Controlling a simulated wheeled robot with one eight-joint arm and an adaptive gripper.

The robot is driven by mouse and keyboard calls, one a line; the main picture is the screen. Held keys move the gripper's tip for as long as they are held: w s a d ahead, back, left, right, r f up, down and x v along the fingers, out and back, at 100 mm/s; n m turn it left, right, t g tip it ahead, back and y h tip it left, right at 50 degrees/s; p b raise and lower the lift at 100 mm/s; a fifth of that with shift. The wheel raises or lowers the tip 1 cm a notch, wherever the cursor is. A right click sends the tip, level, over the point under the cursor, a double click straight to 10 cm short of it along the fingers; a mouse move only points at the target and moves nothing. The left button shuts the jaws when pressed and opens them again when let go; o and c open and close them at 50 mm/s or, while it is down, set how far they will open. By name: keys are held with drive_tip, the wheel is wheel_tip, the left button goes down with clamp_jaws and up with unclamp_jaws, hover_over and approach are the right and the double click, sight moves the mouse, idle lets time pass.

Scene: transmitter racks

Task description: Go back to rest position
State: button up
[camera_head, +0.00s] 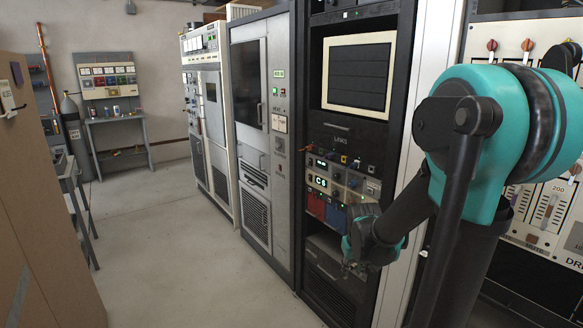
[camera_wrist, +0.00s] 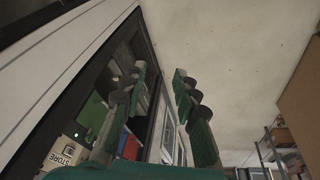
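My teal and dark grey arm reaches in from the right of the head view. Its gripper (camera_head: 354,262) is low in front of the black rack (camera_head: 405,100), below the lit "C6" panel; its fingers are small and partly hidden by the wrist there. In the wrist view my gripper (camera_wrist: 160,76) has its two green and grey fingers apart, with nothing between them. It is open and empty. Whether it touches the rack cannot be told.
A grey cabinet (camera_head: 252,85) and a pale cabinet (camera_head: 190,85) stand left of the rack. A brown panel (camera_head: 35,200) is at the far left, a small desk (camera_head: 118,118) at the back. The floor (camera_head: 175,230) between is clear.

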drive_tip(key=s+f+m, duration=0.1)
drive_tip(key=s+m, duration=0.1)
drive_tip(key=s, duration=1.1)
drive_tip(key=shift+s+f+t, duration=0.15)
drive_tip(key=shift+s+t, duration=0.15)
drive_tip(key=shift+t, duration=0.1)
